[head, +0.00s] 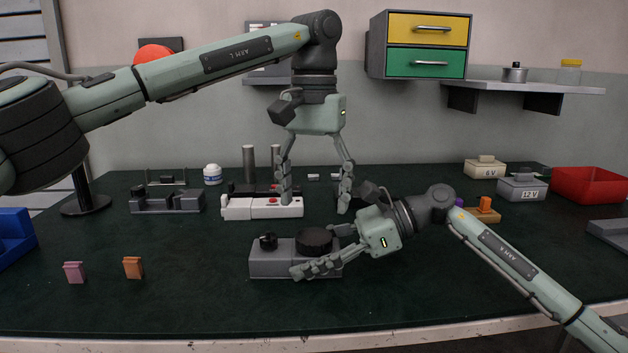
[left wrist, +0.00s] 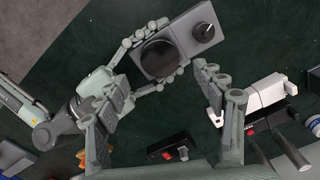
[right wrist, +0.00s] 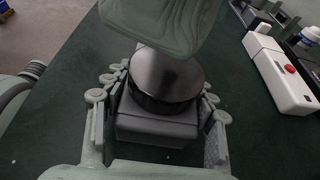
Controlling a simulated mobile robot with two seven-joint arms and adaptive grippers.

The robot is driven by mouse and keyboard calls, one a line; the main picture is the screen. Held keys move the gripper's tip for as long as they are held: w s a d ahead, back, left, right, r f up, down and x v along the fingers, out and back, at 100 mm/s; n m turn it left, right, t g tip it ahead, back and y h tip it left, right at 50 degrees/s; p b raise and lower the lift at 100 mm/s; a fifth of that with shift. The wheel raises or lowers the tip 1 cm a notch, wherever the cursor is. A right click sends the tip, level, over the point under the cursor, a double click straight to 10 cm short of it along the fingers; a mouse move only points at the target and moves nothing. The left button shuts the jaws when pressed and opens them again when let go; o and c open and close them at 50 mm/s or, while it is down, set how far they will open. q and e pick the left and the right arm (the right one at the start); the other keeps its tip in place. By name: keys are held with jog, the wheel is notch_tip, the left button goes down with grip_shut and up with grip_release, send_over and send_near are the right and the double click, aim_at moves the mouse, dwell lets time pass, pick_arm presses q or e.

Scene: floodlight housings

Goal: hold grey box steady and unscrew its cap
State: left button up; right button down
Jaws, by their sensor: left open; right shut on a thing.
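The grey box (head: 282,264) lies on the dark green table with a large round black cap (head: 314,240) on its right part and a small black knob (head: 268,241) on its left part. My right gripper (head: 325,250) is shut on the box's right end, one finger along each long side. In the right wrist view the cap (right wrist: 166,80) sits on top of the box (right wrist: 155,128) between those fingers. My left gripper (head: 315,200) is open and empty, pointing down above and behind the box. In the left wrist view the cap (left wrist: 159,58) lies beyond its spread fingers (left wrist: 165,110).
A white block with a red button (head: 262,207) stands behind the box, near my left fingers. Pink (head: 74,272) and orange (head: 133,268) pieces lie left. A red bin (head: 588,185) and labelled boxes (head: 522,188) stand right. The table's front left is mostly clear.

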aim_at(314, 236)
pick_arm(q)
notch_tip(314, 236, down, 6)
jog(key=shift+r, duration=0.15)
jog(key=shift+c, duration=0.3)
